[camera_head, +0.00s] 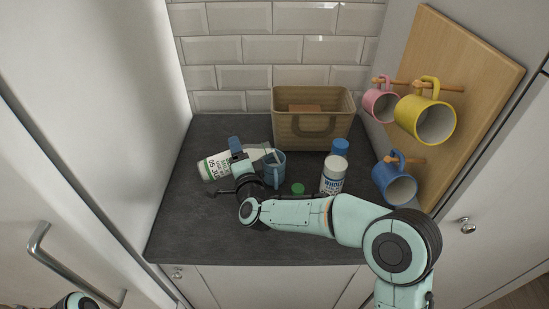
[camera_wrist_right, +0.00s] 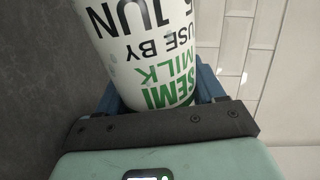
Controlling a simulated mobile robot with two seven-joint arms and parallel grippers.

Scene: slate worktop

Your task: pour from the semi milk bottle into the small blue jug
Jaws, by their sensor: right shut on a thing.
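The semi milk bottle (camera_head: 214,167), white with green and black print, is tipped nearly onto its side in the head view, its neck end pointing right at the small blue jug (camera_head: 275,170). My right gripper (camera_head: 238,158) is shut around the bottle. The right wrist view shows the bottle (camera_wrist_right: 150,45) between the blue fingers (camera_wrist_right: 160,92). The jug stands upright on the worktop, partly hidden by my right wrist. The bottle's mouth seems to be over or beside the jug's rim; I cannot make out any milk flowing. My left gripper is out of view.
A green cap (camera_head: 298,188) lies on the slate worktop (camera_head: 190,232) right of the jug. A blue-capped white bottle (camera_head: 333,176) stands further right. A tan basket (camera_head: 311,137) is behind. Pink (camera_head: 375,104), yellow (camera_head: 424,118) and blue (camera_head: 394,183) mugs hang on the right-hand board.

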